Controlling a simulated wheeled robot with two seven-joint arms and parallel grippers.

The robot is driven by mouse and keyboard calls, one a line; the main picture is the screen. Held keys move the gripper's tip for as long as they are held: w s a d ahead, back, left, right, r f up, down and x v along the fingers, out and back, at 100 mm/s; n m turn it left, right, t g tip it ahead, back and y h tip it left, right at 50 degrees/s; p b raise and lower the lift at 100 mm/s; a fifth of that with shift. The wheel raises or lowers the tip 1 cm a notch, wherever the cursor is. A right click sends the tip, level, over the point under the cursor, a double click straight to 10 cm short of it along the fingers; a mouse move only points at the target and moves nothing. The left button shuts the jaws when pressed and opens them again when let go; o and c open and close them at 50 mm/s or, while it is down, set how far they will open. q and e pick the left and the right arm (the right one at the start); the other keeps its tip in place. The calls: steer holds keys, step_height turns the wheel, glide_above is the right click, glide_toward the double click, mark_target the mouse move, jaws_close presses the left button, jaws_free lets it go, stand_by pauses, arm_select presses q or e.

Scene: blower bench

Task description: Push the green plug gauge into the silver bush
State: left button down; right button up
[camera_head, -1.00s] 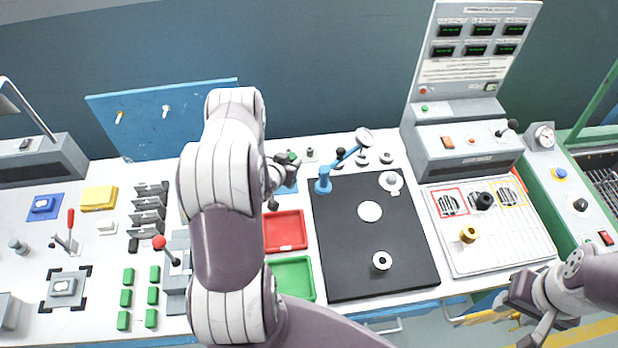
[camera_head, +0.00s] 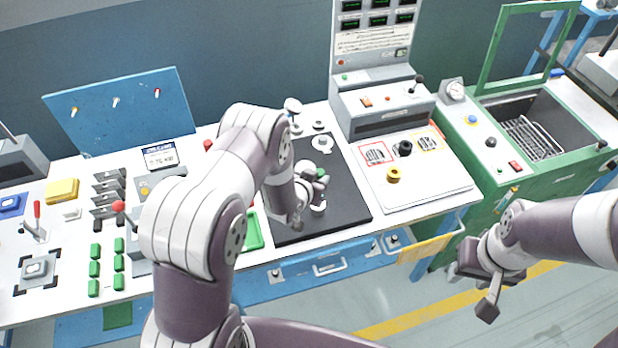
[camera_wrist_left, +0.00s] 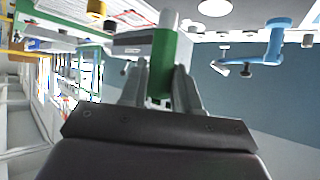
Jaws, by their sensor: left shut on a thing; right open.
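My left gripper (camera_head: 318,182) is shut on the green plug gauge, above the front part of the black mat (camera_head: 351,212). A bit of the green plug gauge (camera_head: 321,173) shows at the gripper. In the left wrist view the green gauge (camera_wrist_left: 161,65) is between the fingers, with a pale silver end beyond them. The silver bush (camera_head: 318,206) is on the mat just below the left gripper and partly hidden by it. I cannot tell whether gauge and bush touch. My right gripper (camera_head: 484,285) is open and empty, off the bench's front right.
A blue dial stand (camera_wrist_left: 276,42) shows in the left wrist view. A white panel (camera_head: 425,185) with a brass ring (camera_head: 393,175) lies right of the mat. A grey instrument console (camera_head: 385,108) stands behind it. My left arm hides the bench's middle.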

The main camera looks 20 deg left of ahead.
arm_select(q)
steer(key=shift+w+a+f, duration=0.1)
steer(key=shift+w+a, duration=0.05)
step_height(320, 180, down, 4)
steer(key=b, duration=0.4)
steer(key=shift+f, duration=0.25)
steer(key=shift+f+b, duration=0.2)
steer(key=shift+b, duration=0.25)
stand_by(0.6)
steer(key=shift+f+b, duration=1.5)
stand_by(0.7)
